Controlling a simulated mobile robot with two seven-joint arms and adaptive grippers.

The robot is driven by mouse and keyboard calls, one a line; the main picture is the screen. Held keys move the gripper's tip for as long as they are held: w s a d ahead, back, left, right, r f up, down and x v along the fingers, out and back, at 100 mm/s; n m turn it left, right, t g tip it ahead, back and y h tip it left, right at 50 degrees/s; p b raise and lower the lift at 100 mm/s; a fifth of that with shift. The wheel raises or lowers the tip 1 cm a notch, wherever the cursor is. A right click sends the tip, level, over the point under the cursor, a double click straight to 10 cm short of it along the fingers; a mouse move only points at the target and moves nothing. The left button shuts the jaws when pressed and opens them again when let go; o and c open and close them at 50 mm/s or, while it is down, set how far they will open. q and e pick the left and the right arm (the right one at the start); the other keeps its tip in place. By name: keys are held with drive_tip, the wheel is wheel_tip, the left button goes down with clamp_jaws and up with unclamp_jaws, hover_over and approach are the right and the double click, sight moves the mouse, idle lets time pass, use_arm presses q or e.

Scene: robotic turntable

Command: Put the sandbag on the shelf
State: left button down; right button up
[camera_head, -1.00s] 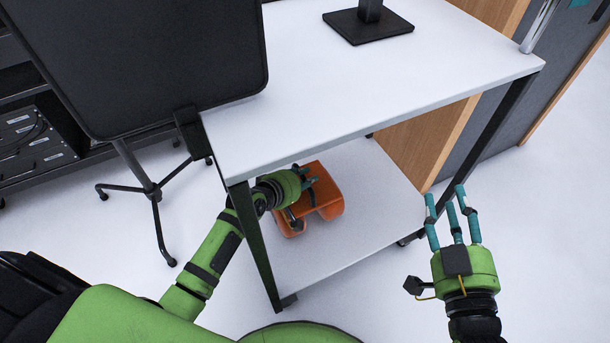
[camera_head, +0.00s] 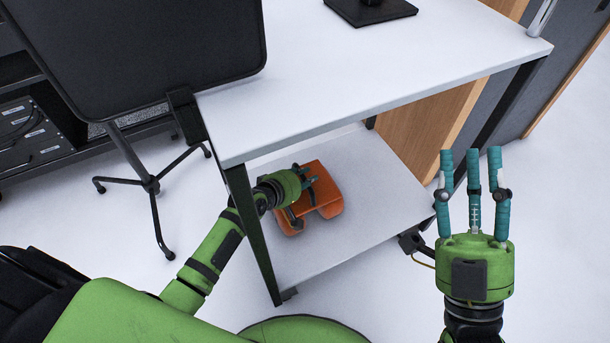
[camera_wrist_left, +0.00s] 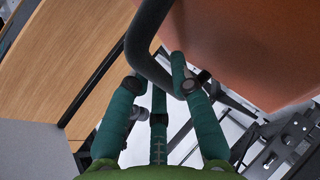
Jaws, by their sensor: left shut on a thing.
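The orange sandbag (camera_head: 326,192) is over the lower shelf (camera_head: 375,190) of the white table, near its left end. Whether it rests on the board or hangs just above it, I cannot tell. My left gripper (camera_head: 305,180) reaches in under the tabletop and is shut on the sandbag. In the left wrist view, the fingers (camera_wrist_left: 165,95) are at a dark curved handle (camera_wrist_left: 150,50), with the orange side of the sandbag (camera_wrist_left: 245,45) close by. My right gripper (camera_head: 474,165) is open and empty, right of the table, fingers pointing away from me.
The white tabletop (camera_head: 350,75) overhangs the lower shelf, with a dark leg (camera_head: 250,235) at the near corner beside my left arm. A wooden panel (camera_head: 430,125) stands behind. The shelf's right part is clear.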

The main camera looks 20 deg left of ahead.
use_arm(q)
drive_tip(key=shift+w+r, duration=0.25)
drive_tip(key=shift+r, duration=0.15)
use_arm(e)
drive_tip(key=shift+s+r, duration=0.35)
use_arm(q)
drive_tip(key=c, duration=1.1)
unclamp_jaws()
drive_tip(key=shift+s+f, duration=0.3)
drive_tip(key=shift+f, duration=0.1)
use_arm(e)
drive_tip(key=shift+s+r+t, duration=0.1)
drive_tip(key=shift+s+t, duration=0.05)
drive_tip(key=shift+t, duration=0.15)
